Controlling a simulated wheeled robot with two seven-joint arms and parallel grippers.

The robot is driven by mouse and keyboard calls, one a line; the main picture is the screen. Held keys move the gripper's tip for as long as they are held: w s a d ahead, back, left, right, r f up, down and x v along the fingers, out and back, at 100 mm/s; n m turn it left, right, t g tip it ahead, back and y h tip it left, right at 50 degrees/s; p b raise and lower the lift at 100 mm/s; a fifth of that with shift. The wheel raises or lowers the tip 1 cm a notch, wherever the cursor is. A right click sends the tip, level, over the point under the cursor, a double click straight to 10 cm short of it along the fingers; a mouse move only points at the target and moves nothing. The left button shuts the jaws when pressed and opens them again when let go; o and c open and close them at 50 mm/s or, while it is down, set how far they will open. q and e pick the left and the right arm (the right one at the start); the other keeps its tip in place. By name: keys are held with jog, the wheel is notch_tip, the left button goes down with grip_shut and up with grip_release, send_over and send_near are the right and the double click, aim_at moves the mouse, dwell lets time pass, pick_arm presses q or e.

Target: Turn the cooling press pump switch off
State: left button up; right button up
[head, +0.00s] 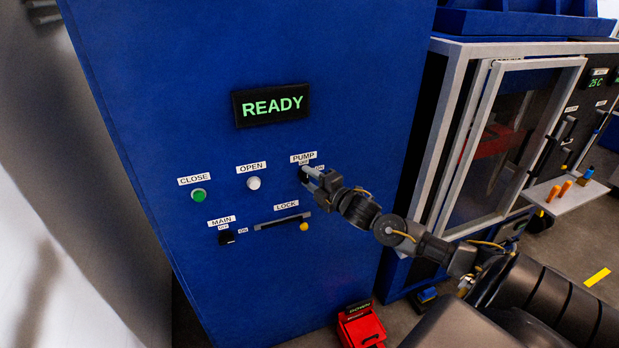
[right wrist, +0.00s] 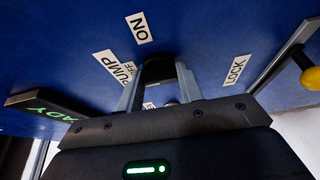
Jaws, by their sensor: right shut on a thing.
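The pump switch is a dark knob (right wrist: 158,70) on the blue press panel (head: 350,80), under the PUMP label (head: 303,157) with small OFF and ON marks. My right gripper (head: 306,176) reaches the panel from the right and is shut on the knob. In the right wrist view its two fingers (right wrist: 160,88) stand on either side of the knob. The gripper hides most of the knob, so I cannot tell which mark it points to. My left gripper is not in view.
A READY display (head: 271,105) sits above. A green CLOSE button (head: 198,195), a white OPEN button (head: 254,183), a MAIN switch (head: 226,237) and a LOCK slider with a yellow knob (head: 304,227) are close by. A framed glass-door cabinet (head: 500,150) stands to the right.

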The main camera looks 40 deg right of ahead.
dwell(0.4)
jog(key=o, duration=1)
jog(key=shift+s+d+b, duration=0.15)
jog(key=shift+s+b, duration=0.55)
jog(key=shift+s, duration=2)
jog(key=shift+s+d+b, duration=0.1)
jog(key=shift+s+b, duration=0.6)
jog(key=shift+s, duration=1.95)
